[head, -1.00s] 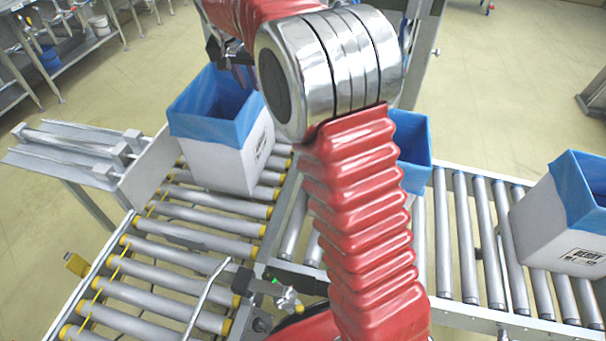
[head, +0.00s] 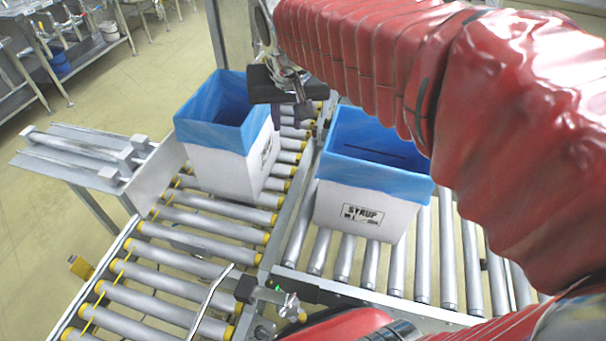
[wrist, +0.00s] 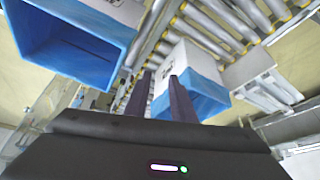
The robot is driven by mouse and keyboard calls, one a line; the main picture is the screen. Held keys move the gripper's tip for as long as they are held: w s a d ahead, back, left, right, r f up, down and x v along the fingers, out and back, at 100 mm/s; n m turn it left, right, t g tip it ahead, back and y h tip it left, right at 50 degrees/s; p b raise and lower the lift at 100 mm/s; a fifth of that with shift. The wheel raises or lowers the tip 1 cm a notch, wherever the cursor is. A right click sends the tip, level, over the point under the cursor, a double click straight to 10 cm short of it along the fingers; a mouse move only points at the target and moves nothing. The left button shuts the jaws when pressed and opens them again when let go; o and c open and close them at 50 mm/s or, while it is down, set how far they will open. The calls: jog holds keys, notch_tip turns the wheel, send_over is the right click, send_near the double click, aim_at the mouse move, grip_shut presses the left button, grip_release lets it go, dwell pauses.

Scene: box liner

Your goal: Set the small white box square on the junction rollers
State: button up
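The small white box (head: 222,172), with a blue liner folded over its rim, stands upright on the yellow-capped rollers (head: 180,232). It sits turned at an angle to the rollers. It also shows in the wrist view (wrist: 184,60), past my fingers. My gripper (head: 290,122) is just right of the box's upper right side, near its liner rim. In the wrist view my two dark fingers (wrist: 160,76) are apart, with part of the box showing between them. I see nothing held. I cannot tell if a finger touches the box.
A larger white box marked SYRUP (head: 362,212), blue-lined, stands close by on the right roller line (head: 423,260). A metal rail (head: 300,215) runs between the two lines. A plate with bars (head: 95,150) is at the left. The rollers in front of the small box are clear.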

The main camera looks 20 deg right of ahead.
jog(key=s+f+n+y, duration=0.1)
jog(key=s+f, duration=0.5)
jog(key=s, duration=1)
jog(key=shift+s+a+n+t, duration=0.15)
jog(key=shift+a+n+t, duration=0.25)
jog(key=shift+n, duration=0.5)
jog(key=shift+d, duration=0.15)
